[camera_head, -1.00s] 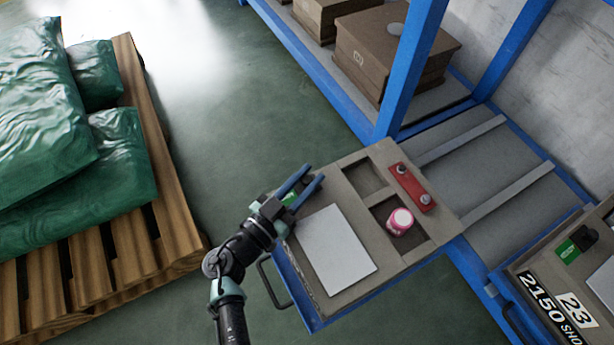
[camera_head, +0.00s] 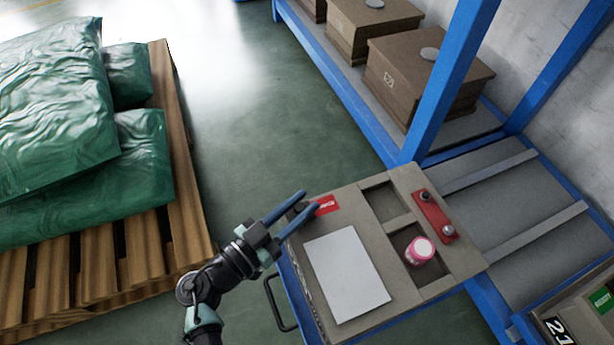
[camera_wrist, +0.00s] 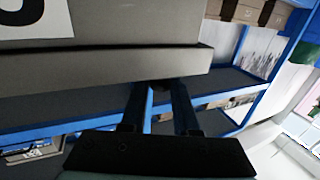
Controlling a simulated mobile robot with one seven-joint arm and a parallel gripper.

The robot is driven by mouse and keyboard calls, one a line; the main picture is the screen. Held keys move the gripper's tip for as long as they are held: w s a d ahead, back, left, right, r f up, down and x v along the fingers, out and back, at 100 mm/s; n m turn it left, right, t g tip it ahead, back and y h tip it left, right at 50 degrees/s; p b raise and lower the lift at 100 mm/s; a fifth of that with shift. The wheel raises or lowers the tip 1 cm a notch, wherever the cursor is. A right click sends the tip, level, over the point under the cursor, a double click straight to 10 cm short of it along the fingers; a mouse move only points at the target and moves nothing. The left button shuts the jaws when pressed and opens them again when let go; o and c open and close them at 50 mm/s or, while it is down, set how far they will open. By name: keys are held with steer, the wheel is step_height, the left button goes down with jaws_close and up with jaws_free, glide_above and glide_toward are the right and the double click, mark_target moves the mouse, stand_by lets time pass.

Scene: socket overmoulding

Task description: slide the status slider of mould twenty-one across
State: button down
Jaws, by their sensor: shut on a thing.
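The brown mould (camera_head: 452,285) sits on a blue pull-out shelf, with a blank white plate (camera_head: 346,275) on top. No number is readable on it in the head view. A red field (camera_head: 326,205) of its status slider shows on the far left corner, and no green shows there. My gripper (camera_head: 297,203) is at that corner, left of the red field, shut on the small dark slider knob, mostly hidden by the fingers. In the wrist view my gripper (camera_wrist: 160,92) has a dark piece between its fingertips, below the mould's edge (camera_wrist: 110,70).
A pink-lidded jar (camera_head: 419,250) stands in a mould pocket beside a red block (camera_head: 434,216). A second mould with a green status field (camera_head: 602,299) is at lower right. Blue rack posts (camera_head: 440,85) rise behind. A pallet (camera_head: 190,215) with green sacks (camera_head: 60,150) stands left.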

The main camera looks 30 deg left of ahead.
steer(key=c, duration=0.7)
jaws_free()
steer(key=p+v, duration=0.3)
steer(key=v, duration=1)
steer(key=shift+w+p, duration=0.1)
steer(key=shift+p, duration=0.25)
